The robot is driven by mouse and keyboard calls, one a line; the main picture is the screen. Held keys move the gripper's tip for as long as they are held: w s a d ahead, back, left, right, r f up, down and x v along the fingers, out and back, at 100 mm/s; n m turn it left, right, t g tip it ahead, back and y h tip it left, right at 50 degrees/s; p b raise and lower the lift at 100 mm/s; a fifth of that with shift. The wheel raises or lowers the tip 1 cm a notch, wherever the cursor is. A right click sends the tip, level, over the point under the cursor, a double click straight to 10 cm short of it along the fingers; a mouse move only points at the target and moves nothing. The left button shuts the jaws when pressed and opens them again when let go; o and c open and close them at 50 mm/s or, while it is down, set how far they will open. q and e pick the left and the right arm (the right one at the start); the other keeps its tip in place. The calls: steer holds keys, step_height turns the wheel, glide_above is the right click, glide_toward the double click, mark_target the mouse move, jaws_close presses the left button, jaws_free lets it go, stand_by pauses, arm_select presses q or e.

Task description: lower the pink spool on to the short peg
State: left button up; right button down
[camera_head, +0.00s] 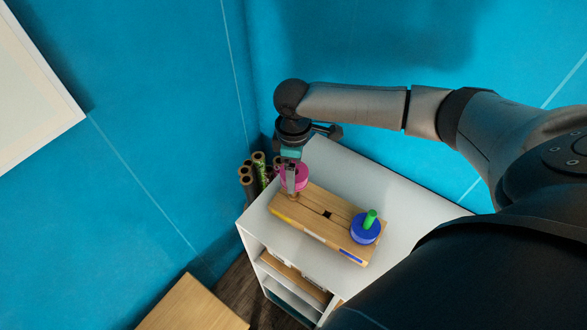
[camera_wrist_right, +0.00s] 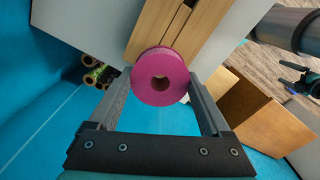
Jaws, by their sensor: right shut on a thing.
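The pink spool (camera_head: 301,177) is between the fingers of my right gripper (camera_head: 291,188), over the far left end of a wooden board (camera_head: 318,213). In the right wrist view, the two fingers of the gripper (camera_wrist_right: 160,90) press on opposite sides of the spool (camera_wrist_right: 145,92), whose round centre hole faces the camera. The short peg is not clearly visible; the spool and fingers cover that end of the board. I cannot tell whether the spool touches the board. A blue spool (camera_head: 362,232) sits at the board's near right end, with a green peg (camera_head: 370,217) rising from it.
The board lies on a white shelf unit (camera_head: 400,199) in a blue-walled corner. Several upright rolls (camera_head: 247,184) stand close beside the unit's left end. The top is clear right of the board. A wooden surface (camera_head: 193,308) is at the lower left.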

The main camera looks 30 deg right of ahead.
steer(key=shift+f, duration=0.15)
steer(key=shift+f, duration=0.2)
steer(key=shift+f, duration=0.15)
stand_by(0.3)
steer(key=shift+f, duration=0.7)
steer(key=shift+f, duration=0.15)
steer(key=shift+f+b, duration=0.5)
steer(key=shift+f, duration=0.25)
steer(key=shift+r, duration=0.1)
